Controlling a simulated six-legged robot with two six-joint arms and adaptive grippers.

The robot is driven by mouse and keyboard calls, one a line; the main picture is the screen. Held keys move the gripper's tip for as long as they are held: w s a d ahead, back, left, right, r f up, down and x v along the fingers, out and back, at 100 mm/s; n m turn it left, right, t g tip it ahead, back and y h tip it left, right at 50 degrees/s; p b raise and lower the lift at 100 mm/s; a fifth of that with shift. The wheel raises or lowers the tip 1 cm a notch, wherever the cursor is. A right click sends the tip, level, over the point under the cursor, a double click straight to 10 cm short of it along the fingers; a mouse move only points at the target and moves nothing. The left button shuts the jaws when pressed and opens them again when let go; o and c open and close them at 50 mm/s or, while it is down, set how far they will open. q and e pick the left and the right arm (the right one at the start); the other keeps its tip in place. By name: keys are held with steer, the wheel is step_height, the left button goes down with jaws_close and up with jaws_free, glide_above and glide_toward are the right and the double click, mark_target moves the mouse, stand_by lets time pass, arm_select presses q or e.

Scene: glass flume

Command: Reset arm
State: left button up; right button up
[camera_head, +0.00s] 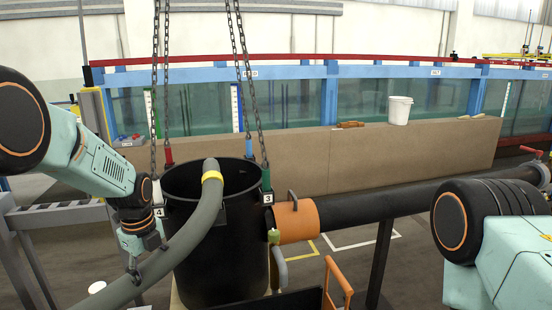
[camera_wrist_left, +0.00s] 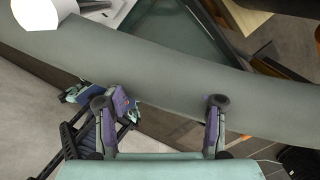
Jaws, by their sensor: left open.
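My left arm comes in from the left. Its gripper (camera_head: 136,268) is beside the grey hose (camera_head: 180,245), left of the black bucket (camera_head: 222,250). In the left wrist view my left gripper (camera_wrist_left: 161,112) is open, with two fingers spread apart. The grey hose (camera_wrist_left: 160,62) runs across the picture at the fingertips. I cannot tell whether the fingers touch it. The hose has a yellow band (camera_head: 212,176) and bends over the bucket's rim. Only upper links of my right arm show at the right edge. My right gripper is out of view.
Chains (camera_head: 241,60) hang to the bucket's rim. An orange collar (camera_head: 296,221) and a black pipe (camera_head: 390,203) run right of it. Behind stands the glass flume with a brown ledge (camera_head: 400,155) and a white bucket (camera_head: 399,109). A grey metal frame (camera_head: 60,216) is at left.

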arm_select(q)
steer(key=s+d+f+n+t+b, duration=0.15)
steer(key=s+f+n, duration=0.25)
steer(key=f+n, duration=0.45)
steer(key=s+f+n+t+b, duration=0.15)
steer(key=s+f+n, duration=0.25)
steer(key=f+n, duration=0.45)
steer(key=s+d+f+n+g+b, duration=0.1)
steer(key=s+f, duration=0.3)
steer(key=s, duration=0.6)
steer(key=s+f+n+g+b, duration=0.1)
steer(key=s+f+n+b, duration=0.2)
steer(key=s, duration=0.8)
steer(key=s+d+f+n+g+b, duration=0.1)
steer(key=s+f+n+b, duration=0.2)
steer(key=s+f, duration=0.3)
steer(key=s, duration=0.5)
steer(key=shift+d+n+g, duration=0.3)
steer(key=shift+g, duration=0.1)
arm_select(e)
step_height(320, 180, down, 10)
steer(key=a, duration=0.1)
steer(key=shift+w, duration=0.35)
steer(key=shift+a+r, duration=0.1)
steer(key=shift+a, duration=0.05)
arm_select(q)
steer(key=shift+r, duration=0.1)
